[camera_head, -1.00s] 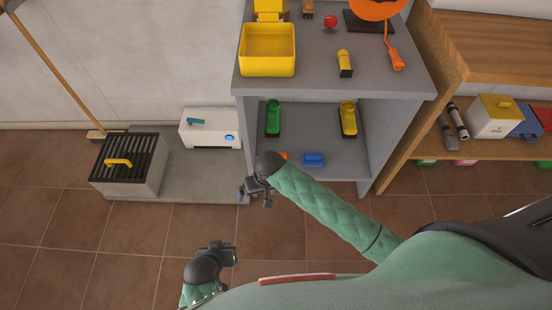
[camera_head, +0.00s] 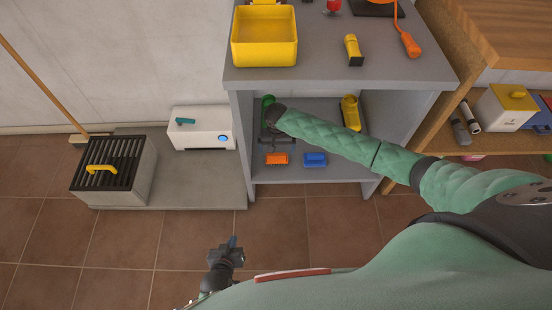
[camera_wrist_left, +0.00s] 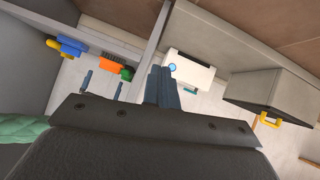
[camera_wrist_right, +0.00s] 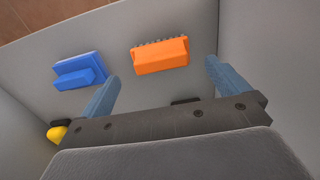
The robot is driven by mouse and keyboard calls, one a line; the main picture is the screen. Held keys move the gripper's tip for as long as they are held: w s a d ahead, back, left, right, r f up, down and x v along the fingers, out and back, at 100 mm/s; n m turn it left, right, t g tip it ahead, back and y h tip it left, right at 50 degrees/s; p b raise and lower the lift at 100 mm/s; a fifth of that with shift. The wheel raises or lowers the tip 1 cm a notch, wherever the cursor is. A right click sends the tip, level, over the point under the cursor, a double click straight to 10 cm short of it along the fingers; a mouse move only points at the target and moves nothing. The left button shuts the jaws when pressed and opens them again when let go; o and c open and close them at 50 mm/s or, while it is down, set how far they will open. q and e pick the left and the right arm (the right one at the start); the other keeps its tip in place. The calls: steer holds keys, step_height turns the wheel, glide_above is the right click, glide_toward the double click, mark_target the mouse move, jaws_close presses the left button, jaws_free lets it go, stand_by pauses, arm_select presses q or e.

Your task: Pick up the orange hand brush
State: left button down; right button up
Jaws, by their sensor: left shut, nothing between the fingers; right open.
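The orange hand brush (camera_head: 277,158) lies on the lower shelf of the grey unit, near its front edge, left of the blue brush (camera_head: 314,159). In the right wrist view, the orange brush (camera_wrist_right: 160,56) shows its bristles toward the top, beyond and between my fingertips. My right gripper (camera_wrist_right: 162,74) is open and empty, and I see no contact with the brush. In the head view my right gripper (camera_head: 277,143) is over the shelf just behind the brush. My left gripper (camera_head: 231,243) is shut and empty above the floor; its fingers (camera_wrist_left: 161,74) show together in its wrist view.
A green item (camera_head: 267,101) and a yellow item (camera_head: 350,112) stand farther back on the lower shelf. The grey top (camera_head: 320,60) above and the side walls enclose the space. A white box (camera_head: 203,128) and a grilled box (camera_head: 114,168) stand left.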

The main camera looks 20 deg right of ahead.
mark_target(276, 155)
steer(key=shift+f, duration=0.9)
arm_select(q)
steer(key=w+r+t, duration=0.3)
steer(key=w+r, duration=0.1)
steer(key=r, duration=0.4)
steer(key=w+r+t+h+b, duration=0.1)
steer(key=w+r+t, duration=0.2)
steer(key=r, duration=0.4)
steer(key=shift+w+d+r, duration=0.35)
steer(key=shift+w+d, duration=0.05)
steer(key=shift+w, duration=0.2)
arm_select(e)
step_height(276, 155, down, 5)
steer(key=shift+w+r, duration=0.1)
steer(key=shift+w, duration=0.05)
steer(key=c, duration=0.8)
steer(key=shift+c, duration=0.2)
steer(key=shift+r, duration=0.1)
